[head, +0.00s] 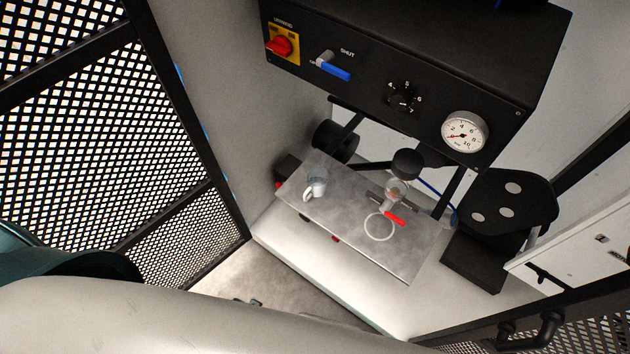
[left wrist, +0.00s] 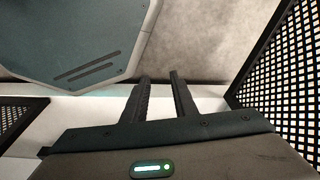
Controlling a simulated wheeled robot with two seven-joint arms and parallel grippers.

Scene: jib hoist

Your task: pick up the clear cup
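Another small clear vessel (head: 396,190) sits further right on the plate, beneath a round black head (head: 408,163) and behind a red lever (head: 393,219). I cannot tell for sure which of the two is the cup named. My left gripper (left wrist: 160,77) shows in the left wrist view, its fingers apart with nothing between them. Neither cup shows in that view. No gripper shows in the head view, and my right gripper is not seen.
A black control box (head: 385,60) with a red switch, a blue valve handle (head: 335,71) and a gauge (head: 465,131) overhangs the plate. A pale ring (head: 380,227) marks the plate. Perforated mesh panels (head: 165,150) stand at left. A black stand (head: 500,205) is at right.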

